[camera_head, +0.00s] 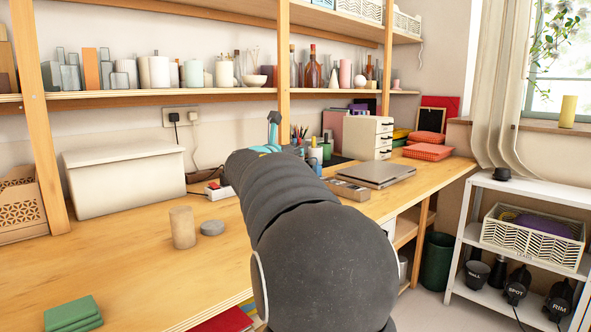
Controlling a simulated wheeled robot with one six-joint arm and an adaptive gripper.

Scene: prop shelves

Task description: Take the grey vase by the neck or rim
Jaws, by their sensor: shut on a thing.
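My own dark grey arm fills the middle of the view and reaches away over the wooden worktable. I cannot make out a grey vase with certainty. The upper shelf (215,94) carries many small bottles, jars and blocks, some of them greyish.
The worktable (150,275) holds a wooden cylinder (182,227), a grey disc (212,227), a white box (125,180), a closed laptop (375,173) and white drawers (368,138). Green pads (72,314) lie front left. A white rack (530,188) stands right.

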